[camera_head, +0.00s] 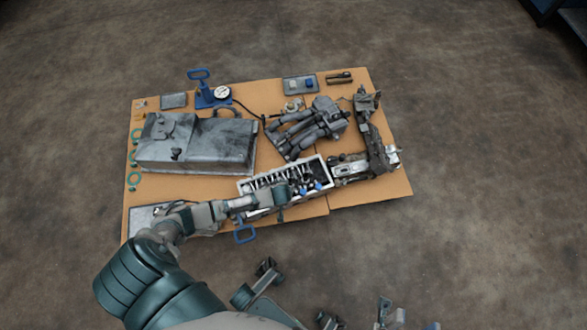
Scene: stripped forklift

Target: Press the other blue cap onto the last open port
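In the head view my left arm comes in from the lower left and reaches over a white tray (247,186). My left gripper (296,190) is at the tray's middle; its fingers are too small and dark to read. Small blue pieces (318,186) show in the tray beside it, among dark parts; I cannot tell whether one is gripped. A small grey plate (290,79) at the back holds a blue piece (309,83) and a pale one. A grey assembly of cylinders (310,125) lies behind the tray. The open port cannot be made out. I cannot identify my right gripper.
Cardboard (262,160) covers the work area. A large grey metal box (200,145) is at left, with green rings (134,181) beside it. A blue pump with a gauge (222,92) stands behind. A dark metal assembly (376,150) is at right. Concrete floor surrounds the cardboard.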

